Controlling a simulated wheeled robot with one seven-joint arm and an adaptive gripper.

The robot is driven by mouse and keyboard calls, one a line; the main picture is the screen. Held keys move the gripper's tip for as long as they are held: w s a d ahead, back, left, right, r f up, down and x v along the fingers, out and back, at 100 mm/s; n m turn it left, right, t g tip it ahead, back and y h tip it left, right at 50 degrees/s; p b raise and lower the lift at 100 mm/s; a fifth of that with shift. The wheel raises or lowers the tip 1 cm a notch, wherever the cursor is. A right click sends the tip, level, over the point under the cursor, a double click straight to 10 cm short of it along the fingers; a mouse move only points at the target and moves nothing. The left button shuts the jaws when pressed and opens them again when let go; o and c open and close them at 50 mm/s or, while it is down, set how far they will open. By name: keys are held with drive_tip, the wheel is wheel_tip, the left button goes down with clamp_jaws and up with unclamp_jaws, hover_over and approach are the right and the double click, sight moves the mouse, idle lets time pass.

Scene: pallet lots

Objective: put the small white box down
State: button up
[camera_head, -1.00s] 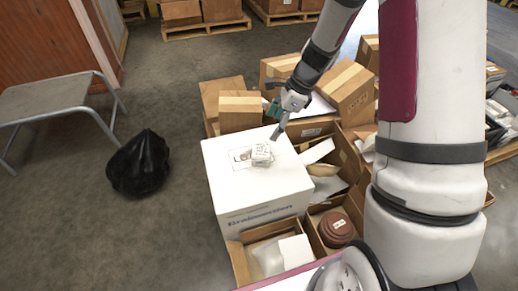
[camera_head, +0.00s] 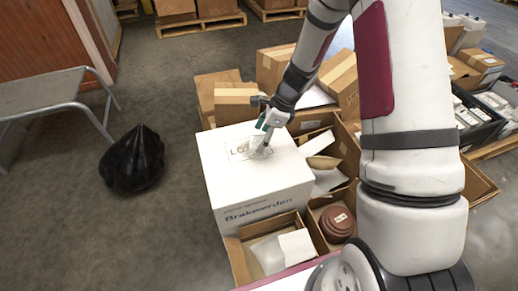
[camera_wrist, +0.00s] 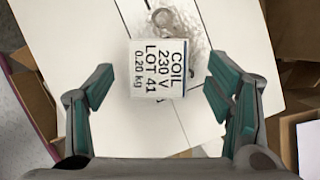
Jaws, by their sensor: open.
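The small white box (camera_wrist: 158,68) shows in the wrist view with a printed label reading COIL, 230 V, LOT 41, 0.20 kg. It sits on top of the large white carton (camera_head: 262,183), in front of a clear crinkled wrap (camera_wrist: 178,25). In the head view the small box (camera_head: 257,153) is partly hidden by my gripper (camera_head: 269,139). My gripper (camera_wrist: 160,92) is open, with a finger on each side of the small box and a clear gap to both sides. Nothing is held between the fingers.
Open cartons with packing and a reddish-brown round item (camera_head: 337,222) crowd the right and front of the large carton. Taped brown boxes (camera_head: 237,103) stand behind it. A black bag (camera_head: 133,160) and a grey metal bench (camera_head: 42,93) stand left, with bare floor between.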

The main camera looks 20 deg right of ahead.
drive_tip(key=b+x, duration=0.2)
drive_tip(key=x, duration=0.2)
drive_tip(key=shift+s+d+f, duration=0.1)
drive_tip(key=shift+s+d, duration=0.05)
drive_tip(key=shift+d, duration=0.05)
drive_tip(key=c, duration=1.5)
